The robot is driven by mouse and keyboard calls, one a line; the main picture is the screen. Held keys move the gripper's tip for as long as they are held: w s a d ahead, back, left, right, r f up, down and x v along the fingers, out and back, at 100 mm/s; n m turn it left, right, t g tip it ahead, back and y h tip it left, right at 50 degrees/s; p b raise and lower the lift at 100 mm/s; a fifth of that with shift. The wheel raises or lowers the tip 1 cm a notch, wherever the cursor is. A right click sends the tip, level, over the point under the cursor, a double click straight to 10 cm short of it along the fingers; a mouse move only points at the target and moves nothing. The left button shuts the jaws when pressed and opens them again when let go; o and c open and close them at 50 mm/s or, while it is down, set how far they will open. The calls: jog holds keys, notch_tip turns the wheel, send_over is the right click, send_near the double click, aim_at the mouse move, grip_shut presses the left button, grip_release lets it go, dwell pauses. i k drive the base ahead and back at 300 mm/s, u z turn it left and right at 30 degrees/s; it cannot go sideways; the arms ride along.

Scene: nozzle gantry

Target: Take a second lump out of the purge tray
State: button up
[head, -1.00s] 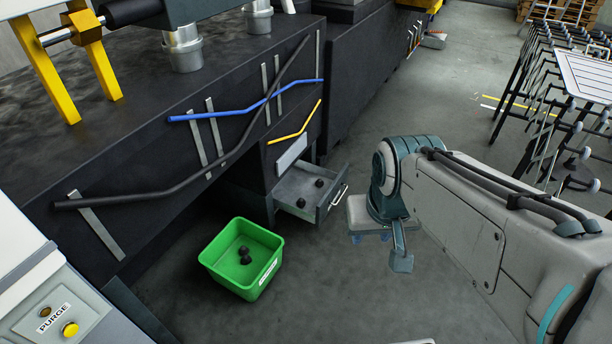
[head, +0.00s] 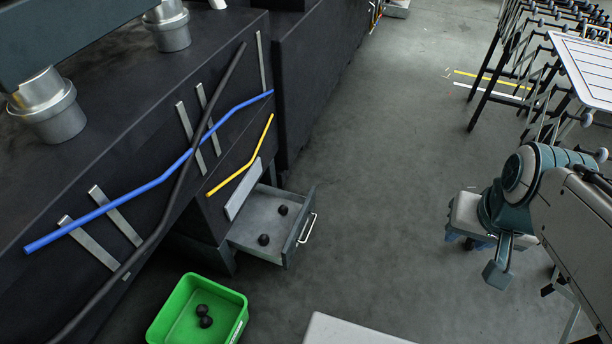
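The purge tray (head: 248,232) is a grey drawer pulled out of the dark cabinet, with a pale handle on its front. Two round black lumps lie in it: a nearer lump (head: 264,240) and a farther lump (head: 283,210). They are apart from each other. My gripper (head: 464,239) hangs at the right over the floor, well to the right of the tray and touching nothing.
Blue, black and yellow pipes run along the cabinet front. A rack and light table (head: 585,65) stand at the upper right. The floor between tray and gripper is clear.

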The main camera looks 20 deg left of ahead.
aim_at(263, 239)
jog(key=u, duration=0.3)
jog(key=i, duration=1)
jog(key=u, duration=1.15)
jog(key=i, duration=0.45)
jog(key=u, duration=0.35)
